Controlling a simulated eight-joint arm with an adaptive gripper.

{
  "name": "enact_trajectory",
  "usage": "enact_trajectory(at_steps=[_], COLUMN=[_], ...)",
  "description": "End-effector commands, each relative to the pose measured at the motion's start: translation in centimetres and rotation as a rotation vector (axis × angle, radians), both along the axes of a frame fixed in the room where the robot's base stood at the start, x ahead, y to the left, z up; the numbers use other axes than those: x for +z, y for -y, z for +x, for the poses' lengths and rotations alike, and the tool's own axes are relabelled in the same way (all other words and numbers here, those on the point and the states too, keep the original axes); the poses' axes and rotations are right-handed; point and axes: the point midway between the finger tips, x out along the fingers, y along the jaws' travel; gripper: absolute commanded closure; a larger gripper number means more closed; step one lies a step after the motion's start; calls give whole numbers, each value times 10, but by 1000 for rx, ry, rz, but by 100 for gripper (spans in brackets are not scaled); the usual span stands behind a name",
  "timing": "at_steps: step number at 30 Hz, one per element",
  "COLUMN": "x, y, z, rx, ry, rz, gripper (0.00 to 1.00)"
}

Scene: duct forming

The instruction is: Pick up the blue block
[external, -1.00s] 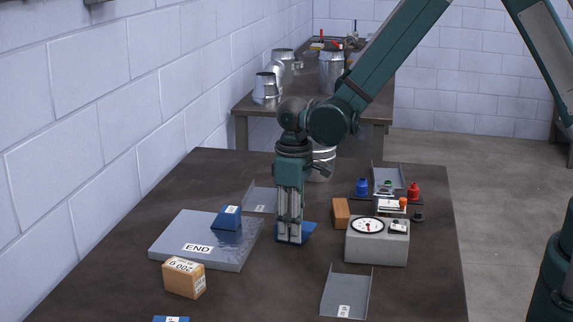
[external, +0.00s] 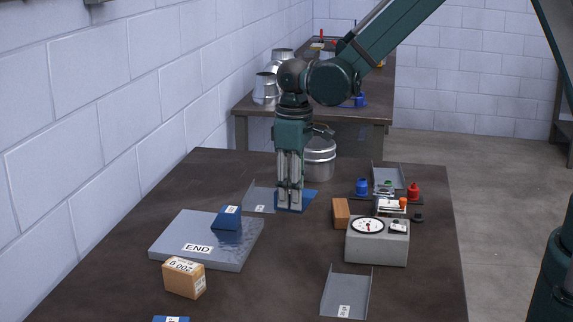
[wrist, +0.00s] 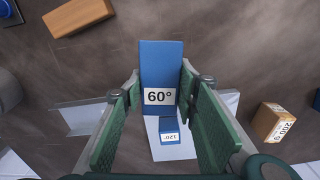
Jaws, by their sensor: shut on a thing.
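A blue block labelled 60° (wrist: 161,65) sits between the fingers in the wrist view. In the external view, the same blue block (external: 309,198) shows beside the fingertips, partly hidden by them. My gripper (external: 290,208) is shut on it and points down. The block appears raised above the table. A second blue block (external: 228,218) rests on the grey END plate (external: 185,250). It shows in the wrist view with a 120 label (wrist: 169,130). Another blue piece (external: 170,319) is cut off at the bottom edge of the external view.
A tan 200 g block (external: 183,278) stands in front of the plate. A grey dial gauge (external: 377,249) and a brown block (external: 341,213) are to the right. Sheet-metal channels (external: 346,290) and coloured bottles (external: 413,191) lie around. A metal can (external: 319,160) stands behind my gripper.

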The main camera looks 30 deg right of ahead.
Motion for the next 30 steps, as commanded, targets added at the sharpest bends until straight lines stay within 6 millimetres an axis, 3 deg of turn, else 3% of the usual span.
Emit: enact_trajectory(at_steps=[7, 30], x=[12, 13], y=[0, -6], z=[0, 3], rx=[0, 4], ry=[0, 0], rz=[0, 0], gripper=[87, 87])
